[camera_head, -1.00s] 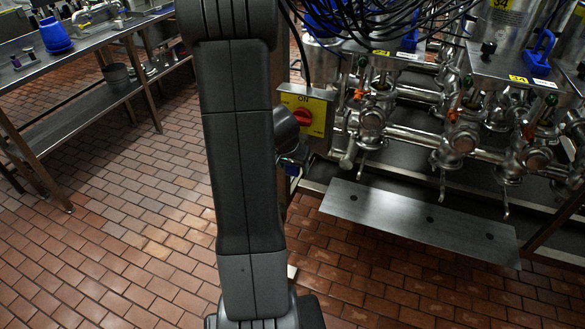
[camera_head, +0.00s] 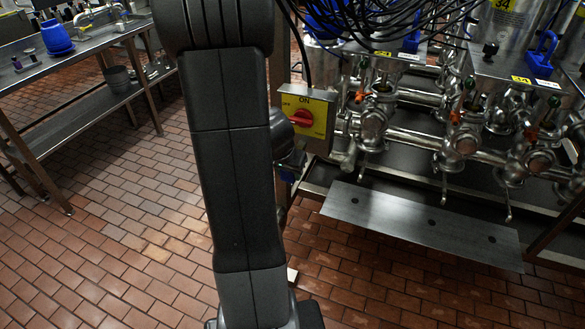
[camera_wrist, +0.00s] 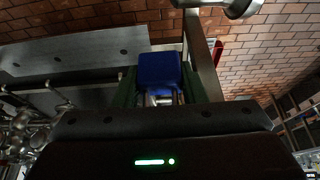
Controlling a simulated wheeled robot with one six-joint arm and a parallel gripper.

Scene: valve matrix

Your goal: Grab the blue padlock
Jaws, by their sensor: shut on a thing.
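The blue padlock (camera_wrist: 159,70) is in the middle of the wrist view, with its body pointing away from my wrist and its metal shackle on the near side. My gripper (camera_wrist: 160,82) is shut on it, with one green finger on each side. In the head view my arm hides most of the gripper. A small blue patch (camera_head: 287,177) shows just right of the arm, below the switch box; it looks like the held padlock, partly hidden.
A yellow switch box (camera_head: 305,118) with a red knob is close to the right of my arm. Steel pipes and valves (camera_head: 463,145) fill the right side, above a flat metal plate (camera_head: 385,209). A steel table (camera_head: 75,65) stands at left. Tiled floor between is clear.

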